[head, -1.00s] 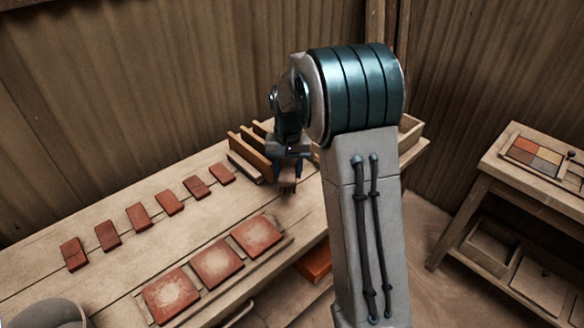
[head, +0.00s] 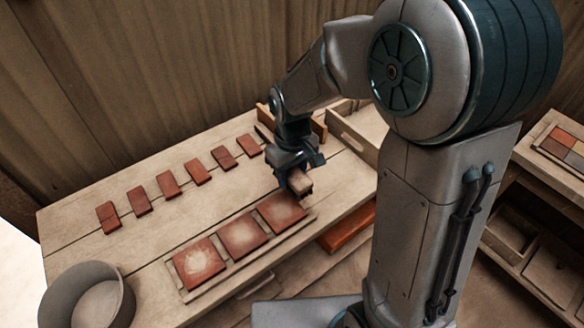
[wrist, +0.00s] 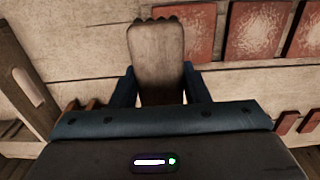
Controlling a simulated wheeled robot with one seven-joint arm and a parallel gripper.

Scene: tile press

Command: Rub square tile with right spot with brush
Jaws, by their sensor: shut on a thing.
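My gripper (head: 296,182) is shut on a brush with a pale wooden body (head: 301,187). In the wrist view the brush (wrist: 156,60) stands out between the fingers, its dark jagged bristle end away from me. Three square red tiles with pale dusty spots lie in a row in a tray (head: 240,261): left tile (head: 199,262), middle tile (head: 243,235), right tile (head: 281,212). The brush is just behind and above the right tile, seemingly apart from it. In the wrist view the right tile (wrist: 194,32) is the closest to the brush.
Several small red tiles (head: 168,183) lie in a row at the back of the table. A round tub (head: 62,302) stands front left. A wooden box (head: 357,135) and rack (head: 319,126) are at the far right end. A side table (head: 540,165) with coloured tiles stands right.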

